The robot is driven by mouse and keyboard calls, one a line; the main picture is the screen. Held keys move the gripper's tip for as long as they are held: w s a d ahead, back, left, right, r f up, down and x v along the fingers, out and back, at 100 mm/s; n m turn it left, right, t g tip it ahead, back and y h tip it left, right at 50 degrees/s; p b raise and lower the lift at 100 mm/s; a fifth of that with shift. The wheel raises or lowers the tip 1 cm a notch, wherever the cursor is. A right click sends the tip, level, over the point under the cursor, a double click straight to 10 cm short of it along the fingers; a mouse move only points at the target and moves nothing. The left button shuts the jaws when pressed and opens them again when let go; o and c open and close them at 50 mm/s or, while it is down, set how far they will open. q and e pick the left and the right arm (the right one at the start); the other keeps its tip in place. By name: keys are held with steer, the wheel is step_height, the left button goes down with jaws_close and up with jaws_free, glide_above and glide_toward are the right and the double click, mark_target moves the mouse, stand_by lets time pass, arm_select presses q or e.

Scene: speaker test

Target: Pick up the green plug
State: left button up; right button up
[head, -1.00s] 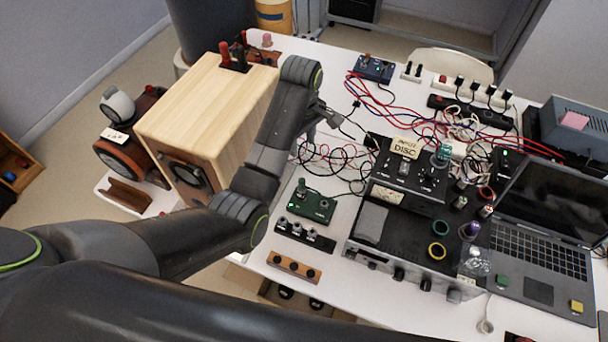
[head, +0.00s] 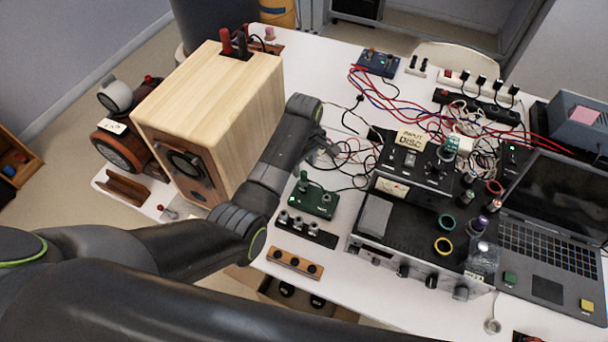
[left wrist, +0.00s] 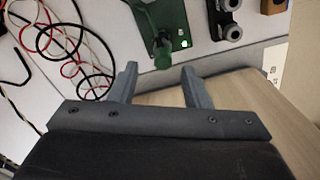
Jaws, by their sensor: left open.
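The green plug (head: 303,183) stands upright on a small dark-green box (head: 318,207) on the white table, right of the wooden speaker. In the left wrist view the plug (left wrist: 162,52) sits at the box's (left wrist: 178,20) edge, with a green light beside it. My left gripper (head: 327,143) hangs behind the box in the head view. In the left wrist view its fingers (left wrist: 160,70) are open and empty; the plug shows past the gap between the fingertips, apart from them as far as I can tell. My right gripper is not in view.
The wooden speaker (head: 215,88) stands left of my left arm. A black terminal strip (head: 306,231) and a wooden strip (head: 294,263) lie nearer than the box. An amplifier (head: 408,240) and laptop (head: 545,240) fill the right; loose cables (head: 358,150) lie behind.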

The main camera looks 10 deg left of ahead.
mark_target(303, 172)
arm_select(q)
steer(key=f, duration=0.3)
steer(key=shift+s+a+f+p, duration=0.1)
steer(key=shift+s+f+p, duration=0.05)
steer(key=shift+s+p, duration=0.15)
steer(key=shift+w+f, duration=0.15)
steer(key=shift+f, duration=0.55)
jaws_close()
